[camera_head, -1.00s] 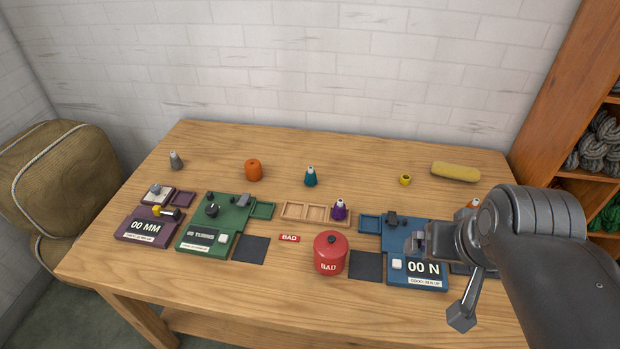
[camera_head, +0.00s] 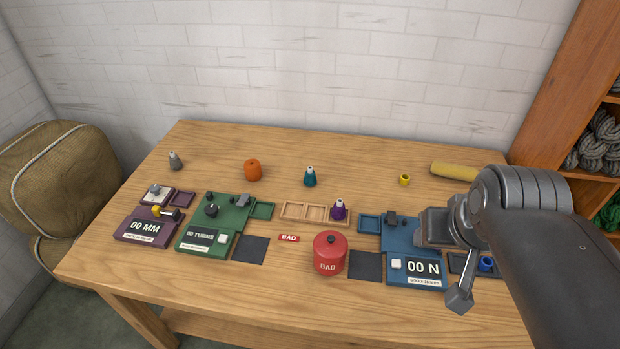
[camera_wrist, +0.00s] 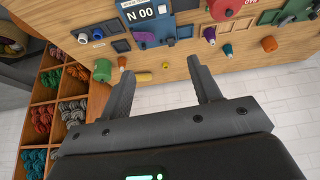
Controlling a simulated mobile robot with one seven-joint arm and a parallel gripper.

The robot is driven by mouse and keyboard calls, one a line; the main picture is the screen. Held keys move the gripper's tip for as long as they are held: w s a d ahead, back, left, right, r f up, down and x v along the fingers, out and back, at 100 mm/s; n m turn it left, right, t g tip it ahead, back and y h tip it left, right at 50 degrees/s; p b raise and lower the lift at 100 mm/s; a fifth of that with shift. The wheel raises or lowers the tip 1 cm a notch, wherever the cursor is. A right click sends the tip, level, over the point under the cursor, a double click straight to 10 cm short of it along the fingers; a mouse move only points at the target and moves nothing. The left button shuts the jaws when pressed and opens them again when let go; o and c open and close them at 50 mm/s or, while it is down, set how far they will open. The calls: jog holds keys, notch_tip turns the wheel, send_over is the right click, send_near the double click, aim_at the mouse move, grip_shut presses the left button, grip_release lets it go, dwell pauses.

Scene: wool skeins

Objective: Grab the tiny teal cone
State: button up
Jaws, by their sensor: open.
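The tiny teal cone (camera_head: 310,176) stands upright with a pale tip at the back middle of the table, apart from other things. It also shows in the wrist view (camera_wrist: 228,50), right of my right-hand finger and beyond its tip. My gripper (camera_wrist: 157,70) is open and empty, its two fingers spread wide. In the head view, it hangs over the blue 00 N device at the table's right, well to the right of the cone. Its fingertips are hard to make out there.
An orange spool (camera_head: 252,170) and a small yellow spool (camera_head: 404,180) flank the cone at a distance. A purple cone (camera_head: 339,210) stands at the wooden tray (camera_head: 294,211). In front are a red BAD pot (camera_head: 330,254) and the blue device (camera_head: 408,238). The back middle is mostly clear.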

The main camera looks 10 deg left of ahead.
jog(key=w+a+n, duration=0.3)
jog(key=w+a, duration=0.1)
jog(key=w, duration=0.7)
jog(key=n+g+y, duration=0.2)
jog(key=n+y, duration=0.3)
jog(key=n, duration=0.3)
send_over(310, 172)
jog(key=s+d, duration=0.3)
jog(key=d, duration=0.3)
notch_tip(310, 172, down, 20)
jog(key=x, duration=0.7)
jog(key=shift+a+r, duration=0.2)
jog(key=shift+a, duration=0.05)
jog(key=x, duration=0.5)
jog(key=shift+w+a+r, duration=0.15)
jog(key=shift+a+r, duration=0.1)
jog(key=shift+a, duration=0.1)
jog(key=c, duration=1)
